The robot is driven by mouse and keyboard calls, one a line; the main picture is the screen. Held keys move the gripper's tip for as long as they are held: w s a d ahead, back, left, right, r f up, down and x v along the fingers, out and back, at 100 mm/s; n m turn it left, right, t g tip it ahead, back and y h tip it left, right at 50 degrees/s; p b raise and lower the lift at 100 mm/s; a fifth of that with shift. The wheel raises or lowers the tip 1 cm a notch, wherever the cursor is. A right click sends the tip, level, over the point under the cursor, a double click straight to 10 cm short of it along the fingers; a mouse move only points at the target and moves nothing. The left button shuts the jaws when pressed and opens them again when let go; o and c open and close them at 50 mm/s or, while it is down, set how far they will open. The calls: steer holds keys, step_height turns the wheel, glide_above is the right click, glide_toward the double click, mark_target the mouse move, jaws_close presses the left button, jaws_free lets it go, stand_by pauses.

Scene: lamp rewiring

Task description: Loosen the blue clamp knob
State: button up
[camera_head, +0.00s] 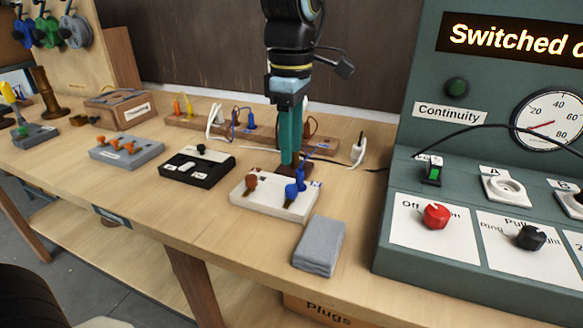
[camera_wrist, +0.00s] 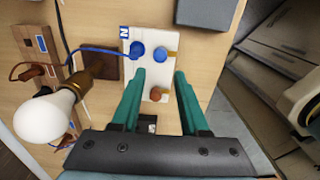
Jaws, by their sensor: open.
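The blue clamp knob (camera_head: 291,194) stands on a white terminal block (camera_head: 272,206), with more blue just behind it. In the wrist view, two blue round parts, one of them (camera_wrist: 160,54) right of the other (camera_wrist: 137,50), sit near the "N" label. A brown-orange knob (camera_head: 251,183) is on the same block; it also shows in the wrist view (camera_wrist: 155,94). My gripper (camera_head: 290,162) points down with teal fingers, behind the block in the head view. Contact with the knob is not visible.
A blue wire (camera_wrist: 95,49) runs to the block. A white bulb (camera_wrist: 44,118) in a brass holder stands close by. A grey pad (camera_head: 320,245) lies in front, a black switch block (camera_head: 197,167) to the left, and the green test panel (camera_head: 400,200) to the right.

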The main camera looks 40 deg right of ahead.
steer(key=shift+r, duration=1.25)
steer(key=w+a+f+m, duration=0.1)
steer(key=w+a, duration=0.3)
steer(key=a, duration=0.4)
steer(key=w+a+f+m, duration=0.2)
steer(key=w+a+f, duration=0.2)
steer(key=a, duration=0.5)
steer(key=w+a+f+m+t, duration=0.1)
steer(key=w+a+f+m, duration=0.1)
steer(key=w+a, duration=0.4)
steer(key=shift+w+a+f, duration=0.1)
steer(key=shift+a+f, duration=0.3)
steer(key=shift+a, duration=0.25)
steer(key=shift+a+f, duration=0.35)
steer(key=shift+a, duration=0.3)
steer(key=s+a+f+m, duration=0.1)
steer(key=a+f+m, duration=0.1)
steer(key=a, duration=0.8)
steer(key=shift+s+f+m+t, duration=0.3)
steer(key=shift+f+m, duration=0.1)
steer(key=shift+m, duration=0.1)
